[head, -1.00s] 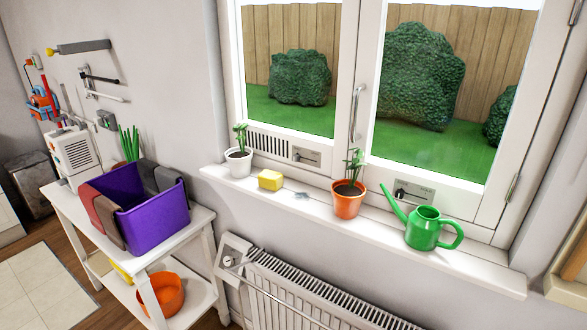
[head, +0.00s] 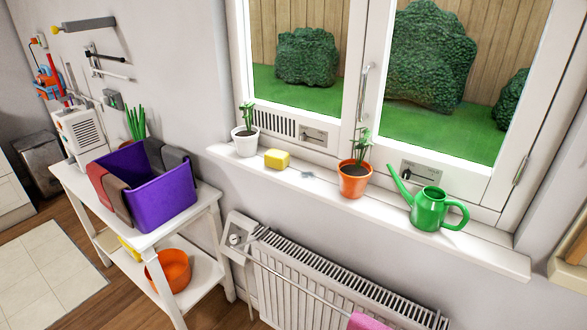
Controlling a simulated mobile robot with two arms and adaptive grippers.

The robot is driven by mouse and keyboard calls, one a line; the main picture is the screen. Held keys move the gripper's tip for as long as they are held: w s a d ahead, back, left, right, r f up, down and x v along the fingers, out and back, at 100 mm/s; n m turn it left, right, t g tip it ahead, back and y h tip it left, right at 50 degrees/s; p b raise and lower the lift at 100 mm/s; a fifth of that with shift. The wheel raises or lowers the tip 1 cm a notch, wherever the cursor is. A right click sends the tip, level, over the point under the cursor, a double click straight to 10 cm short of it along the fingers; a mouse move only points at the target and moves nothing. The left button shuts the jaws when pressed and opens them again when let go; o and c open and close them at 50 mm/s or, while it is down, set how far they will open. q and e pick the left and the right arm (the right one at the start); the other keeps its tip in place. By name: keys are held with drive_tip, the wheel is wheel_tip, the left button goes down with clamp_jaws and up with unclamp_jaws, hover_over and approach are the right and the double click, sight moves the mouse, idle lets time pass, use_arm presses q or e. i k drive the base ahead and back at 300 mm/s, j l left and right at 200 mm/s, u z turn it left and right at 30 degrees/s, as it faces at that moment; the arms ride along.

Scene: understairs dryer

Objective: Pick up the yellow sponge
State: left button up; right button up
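The yellow sponge (head: 277,159) lies on the white windowsill (head: 420,243). It sits between a white pot with a small plant (head: 245,142) on its left and an orange pot with a plant (head: 354,180) on its right. A small grey item (head: 307,175) lies just right of the sponge. Neither of my grippers shows in the head view.
A green watering can (head: 430,210) stands at the sill's right part. Below the sill is a white radiator (head: 340,290) with a rail and a pink thing (head: 368,321) at the bottom edge. On the left, a white shelf table (head: 75,187) holds a purple bin (head: 160,200).

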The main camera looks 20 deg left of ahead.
sight(276, 159)
drive_tip(key=i+j+z, duration=0.15)
drive_tip(key=j, duration=0.5)
drive_tip(key=j+z, duration=0.1)
drive_tip(key=j, duration=0.55)
drive_tip(key=i+j+z, duration=0.15)
drive_tip(key=j, duration=0.5)
